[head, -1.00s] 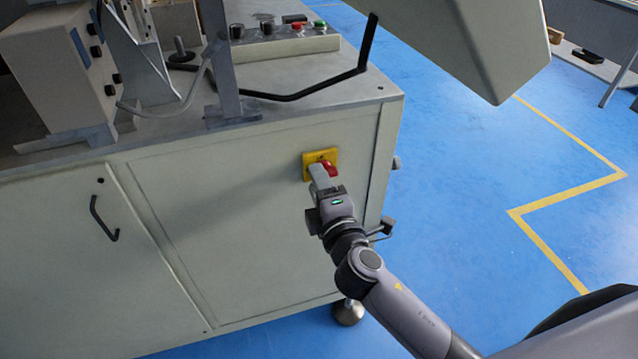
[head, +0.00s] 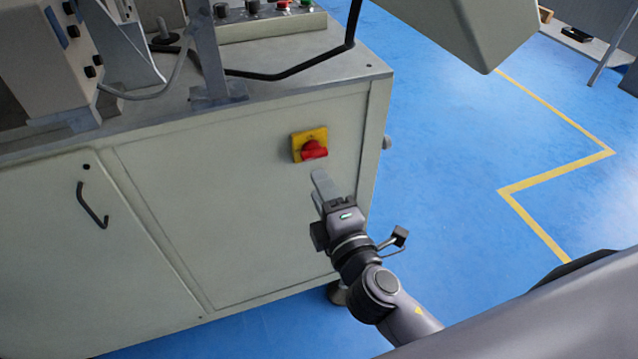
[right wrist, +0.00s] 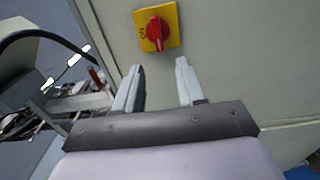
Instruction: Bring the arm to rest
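My right gripper (head: 320,180) is in front of the machine's side panel, just below the red rotary switch (head: 314,149) on its yellow plate (head: 299,147). In the right wrist view the fingers of my right gripper (right wrist: 157,80) are apart with nothing between them. The red switch (right wrist: 157,33) shows ahead of the fingertips there, clear of them, on the yellow plate (right wrist: 171,14). My left gripper is not in view.
The grey machine cabinet (head: 230,200) has a black door handle (head: 90,205) and a black bent bar (head: 290,72) above its top. A grey box (head: 470,30) hangs at the upper right. Blue floor (head: 440,130) with yellow lines lies open to the right.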

